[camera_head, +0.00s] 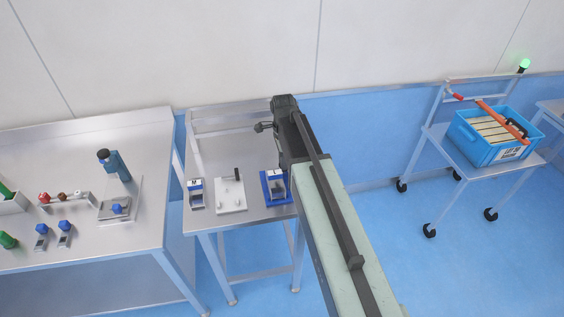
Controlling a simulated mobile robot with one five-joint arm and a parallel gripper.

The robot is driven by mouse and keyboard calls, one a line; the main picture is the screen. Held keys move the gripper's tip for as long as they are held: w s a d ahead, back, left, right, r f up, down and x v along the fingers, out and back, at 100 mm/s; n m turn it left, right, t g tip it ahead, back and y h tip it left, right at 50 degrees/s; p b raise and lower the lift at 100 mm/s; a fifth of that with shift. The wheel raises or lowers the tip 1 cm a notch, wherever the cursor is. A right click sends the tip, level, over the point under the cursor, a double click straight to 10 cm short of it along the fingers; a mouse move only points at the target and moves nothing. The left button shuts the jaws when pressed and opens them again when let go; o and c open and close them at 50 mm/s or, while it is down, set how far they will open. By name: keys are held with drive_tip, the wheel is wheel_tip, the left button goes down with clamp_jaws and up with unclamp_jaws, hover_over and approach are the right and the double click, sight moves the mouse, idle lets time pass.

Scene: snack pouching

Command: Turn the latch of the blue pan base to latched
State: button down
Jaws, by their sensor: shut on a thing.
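The blue pan base (267,200) stands on the small metal table (254,224), near its right front. A pale, dark-topped piece (277,184) sits on it. My arm reaches in from the lower right, and its dark end stands over the right side of the base. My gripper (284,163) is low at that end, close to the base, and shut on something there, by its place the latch. The fingertips and the latch are hidden behind my arm, so I cannot see the latch's angle.
A white plate (230,195) with a dark upright post and a small blue-topped holder (196,193) stand left of the base. The left table (140,225) carries a blue bottle (116,167) and several small items. A cart with a blue crate (492,137) stands far right.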

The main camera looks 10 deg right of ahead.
drive_tip(key=n, duration=1.2)
drive_tip(key=shift+n, duration=2.1)
drive_tip(key=c, duration=1.4)
unclamp_jaws()
drive_tip(key=shift+c, duration=0.2)
